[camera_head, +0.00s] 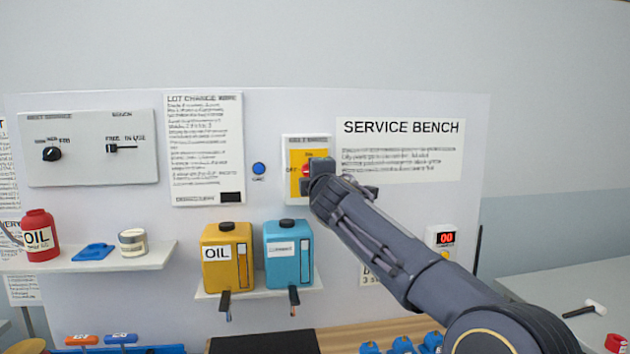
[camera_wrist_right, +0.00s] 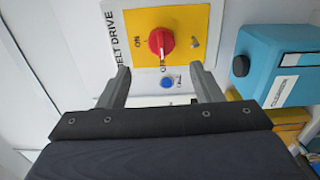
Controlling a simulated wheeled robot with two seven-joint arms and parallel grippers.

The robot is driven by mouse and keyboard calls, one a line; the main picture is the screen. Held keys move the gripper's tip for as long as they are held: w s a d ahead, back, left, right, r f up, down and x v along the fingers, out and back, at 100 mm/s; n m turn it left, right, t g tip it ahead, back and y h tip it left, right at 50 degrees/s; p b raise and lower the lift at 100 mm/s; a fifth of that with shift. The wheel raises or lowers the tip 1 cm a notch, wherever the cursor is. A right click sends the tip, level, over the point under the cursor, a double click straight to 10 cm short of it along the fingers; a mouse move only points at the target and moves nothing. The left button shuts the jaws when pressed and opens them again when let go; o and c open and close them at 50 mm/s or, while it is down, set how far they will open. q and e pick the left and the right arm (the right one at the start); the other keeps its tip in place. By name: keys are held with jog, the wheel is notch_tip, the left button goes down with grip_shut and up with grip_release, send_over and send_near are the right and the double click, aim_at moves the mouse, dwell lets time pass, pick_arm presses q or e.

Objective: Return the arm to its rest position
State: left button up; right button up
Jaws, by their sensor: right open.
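My right arm reaches up from the lower right in the head view. Its gripper (camera_head: 332,180) is in front of the belt drive panel (camera_head: 295,143) and hides part of it. In the right wrist view the gripper (camera_wrist_right: 159,72) is open, with nothing between its fingers. The red round knob (camera_wrist_right: 161,42) on its yellow plate (camera_wrist_right: 190,20) is beyond the fingertips, apart from them. ON and OFF labels are beside the knob; I cannot tell surely which it points to. My left gripper is not in view.
A shelf below holds a yellow oil can (camera_head: 226,245) and a blue can (camera_head: 289,240), close to the arm's left. A blue button (camera_head: 259,169) is left of the panel. Open space lies in front of the wall.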

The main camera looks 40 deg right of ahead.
jog(key=shift+w+d, duration=0.1)
jog(key=shift+w, duration=0.05)
dwell(0.3)
jog(key=s+a+f+m+g+y, duration=0.3)
jog(key=s+a+f+m+y, duration=0.1)
jog(key=s+a+f, duration=0.5)
jog(key=s+a+f+m+g+y, duration=0.3)
jog(key=s+a+f, duration=0.6)
jog(key=s+f, duration=0.5)
jog(key=s+a+f+m+g+y, duration=0.4)
jog(key=s+a+f+m, duration=0.3)
jog(key=s+a+f, duration=0.3)
notch_tip(320, 180, down, 4)
jog(key=shift+s+r+y, duration=0.15)
jog(key=shift+s+y, duration=0.45)
jog(key=shift+s, duration=0.15)
